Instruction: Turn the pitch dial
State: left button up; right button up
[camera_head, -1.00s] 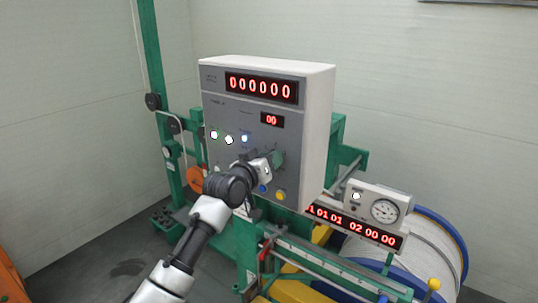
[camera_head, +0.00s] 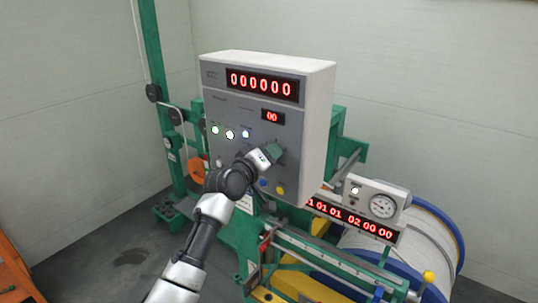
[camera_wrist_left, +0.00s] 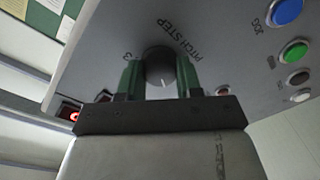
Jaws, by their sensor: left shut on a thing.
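The pitch dial is a dark round knob with a white pointer line, marked PITCH STEP, and shows in the left wrist view (camera_wrist_left: 161,70). It sits on the front of the grey control box (camera_head: 225,100). My left gripper (camera_head: 272,152) reaches the panel from the lower left. In the left wrist view its green fingers (camera_wrist_left: 160,80) stand one on each side of the dial, shut on it. In the head view the gripper hides most of the dial. My right gripper is in neither view.
Blue (camera_head: 264,183) and yellow (camera_head: 279,189) buttons sit just below the dial. Several lit lamps are to its left. Red displays (camera_head: 261,84) read 000000 and 00. A gauge box (camera_head: 376,199) and cable reel (camera_head: 440,240) stand at right. Free floor lies at lower left.

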pick_arm(q)
jog(key=o, duration=0.9)
jog(key=shift+b+v, duration=1.55)
jog(key=shift+v, duration=3.9)
